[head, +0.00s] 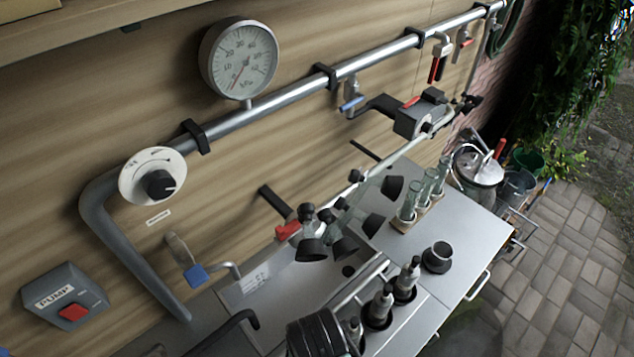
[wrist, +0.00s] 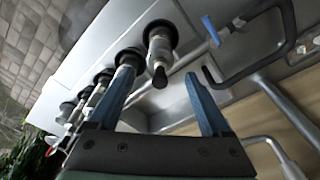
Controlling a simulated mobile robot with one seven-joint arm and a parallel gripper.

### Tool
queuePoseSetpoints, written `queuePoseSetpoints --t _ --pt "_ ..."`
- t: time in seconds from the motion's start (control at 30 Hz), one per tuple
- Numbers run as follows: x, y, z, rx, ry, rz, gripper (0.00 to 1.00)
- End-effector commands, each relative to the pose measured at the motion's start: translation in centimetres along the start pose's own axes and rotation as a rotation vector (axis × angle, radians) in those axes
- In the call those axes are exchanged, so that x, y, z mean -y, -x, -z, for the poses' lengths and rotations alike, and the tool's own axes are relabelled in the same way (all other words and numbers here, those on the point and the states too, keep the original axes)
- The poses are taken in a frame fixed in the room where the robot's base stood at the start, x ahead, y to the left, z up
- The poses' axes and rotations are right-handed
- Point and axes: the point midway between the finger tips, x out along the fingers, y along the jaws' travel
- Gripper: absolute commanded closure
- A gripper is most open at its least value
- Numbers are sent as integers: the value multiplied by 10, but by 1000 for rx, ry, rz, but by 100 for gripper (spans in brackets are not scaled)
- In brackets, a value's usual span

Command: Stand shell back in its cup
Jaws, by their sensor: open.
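Metal shells with black ends stand in a row of black cups on the steel counter; in the head view I see one shell (head: 407,281), a second (head: 381,304), and a third (head: 354,330) partly hidden by a dark round body in front. A black cup (head: 437,258) further right looks empty. In the wrist view my gripper (wrist: 158,74) is open, its two blue fingers spread. The nearest shell (wrist: 160,45) shows between and beyond the fingertips, its black tip toward me; I cannot tell whether it leans. No contact is visible. My fingers do not show in the head view.
A milking cluster (head: 330,240) with black cups hangs over the sink basin. Glass tubes (head: 410,202) stand in a rack behind the row. A pipe with a gauge (head: 239,60) runs along the wall. A bent dark handle (wrist: 270,60) rises right of my fingers.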

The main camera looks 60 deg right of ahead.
Motion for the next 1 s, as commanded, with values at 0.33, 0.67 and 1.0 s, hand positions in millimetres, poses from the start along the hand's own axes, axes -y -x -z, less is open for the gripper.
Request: queuePoseSetpoints --t 0.33,0.67,1.0 --pt "0 52 1 -2 1 1 18" --pt "0 58 0 1 0 -1 18" --pt "0 57 0 0 0 0 18"
